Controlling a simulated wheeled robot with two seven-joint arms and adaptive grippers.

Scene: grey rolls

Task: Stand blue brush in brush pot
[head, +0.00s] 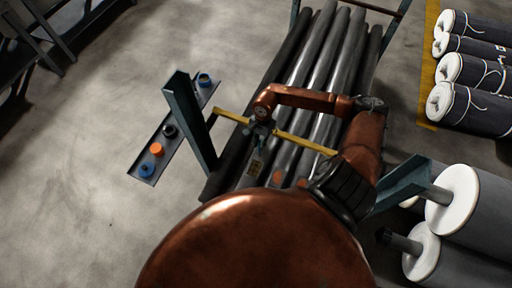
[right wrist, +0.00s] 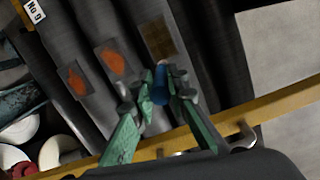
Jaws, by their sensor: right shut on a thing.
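My right gripper (head: 259,130) is above the grey rolls, beside the yellow bar. In the right wrist view its green fingers (right wrist: 162,92) are shut on a small blue thing, seemingly the blue brush (right wrist: 160,84). Little of it shows, and its tilt is unclear. The narrow tray (head: 139,164) to the left holds a black ring-like pot (head: 170,131) and a dark pot with blue on it (head: 204,79). I cannot tell which is the brush pot. My gripper is to the right of both, apart from them. My left gripper is not in view.
The tray also carries an orange round item (head: 157,149) and a blue one (head: 146,170). A green upright post (head: 190,122) stands between tray and gripper. A yellow bar (head: 305,144) crosses the grey rolls (head: 325,55). White-ended rolls (head: 454,199) lie at right.

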